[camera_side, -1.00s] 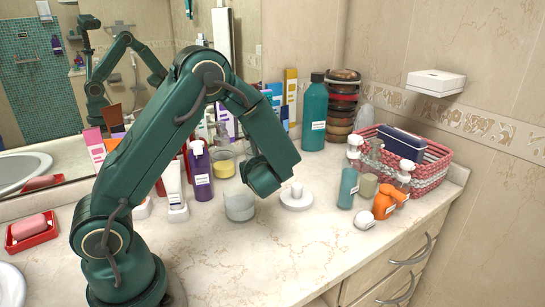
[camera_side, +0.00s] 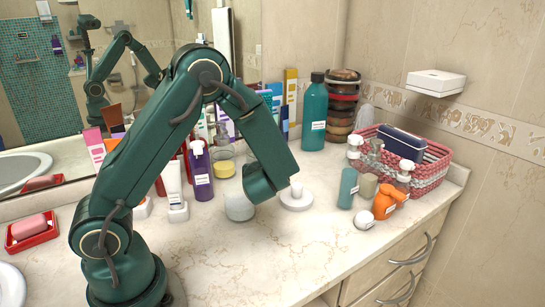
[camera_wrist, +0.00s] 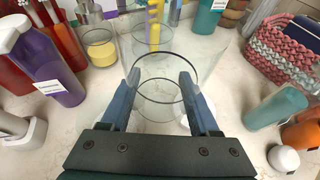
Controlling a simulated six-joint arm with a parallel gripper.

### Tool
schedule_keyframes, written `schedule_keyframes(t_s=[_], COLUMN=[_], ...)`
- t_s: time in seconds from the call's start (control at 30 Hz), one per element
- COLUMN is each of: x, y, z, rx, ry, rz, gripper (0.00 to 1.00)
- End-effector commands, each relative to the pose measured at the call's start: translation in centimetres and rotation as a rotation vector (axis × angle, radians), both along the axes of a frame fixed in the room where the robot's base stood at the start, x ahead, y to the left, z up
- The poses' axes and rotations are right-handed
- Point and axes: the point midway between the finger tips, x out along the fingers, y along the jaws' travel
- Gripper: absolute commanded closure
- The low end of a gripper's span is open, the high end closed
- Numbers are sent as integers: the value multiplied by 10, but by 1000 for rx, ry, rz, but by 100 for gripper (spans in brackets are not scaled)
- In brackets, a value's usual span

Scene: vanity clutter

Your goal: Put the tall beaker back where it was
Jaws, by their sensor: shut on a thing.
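The tall beaker (camera_wrist: 160,95) is a clear glass cylinder. In the wrist view it stands between the two blue-grey fingers of my gripper (camera_wrist: 160,80), with its round rims visible and the things behind showing through. My gripper is shut on it. In the side view a pale see-through cylinder (camera_side: 238,208) shows low at the left of my gripper (camera_side: 262,188) and looks like the beaker, partly covered by my gripper. My fingers are hidden there, and I cannot tell whether the beaker's base touches the counter.
A white round dish with a knob (camera_side: 297,198) is close on the right. A purple pump bottle (camera_side: 200,175) and yellow jar (camera_side: 223,168) stand left and behind. A teal tube (camera_side: 348,188) and orange bottle (camera_side: 385,203) stand farther right. The front counter (camera_side: 290,250) is clear.

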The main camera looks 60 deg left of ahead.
Motion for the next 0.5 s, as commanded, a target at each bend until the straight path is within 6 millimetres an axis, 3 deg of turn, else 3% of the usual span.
schedule_keyframes(t_s=[0.3,0.5], x=[21,20], y=[-107,-138], z=[-9,-12], rx=[0,-3], ry=[6,3], rz=[-469,-576], gripper=[100,100])
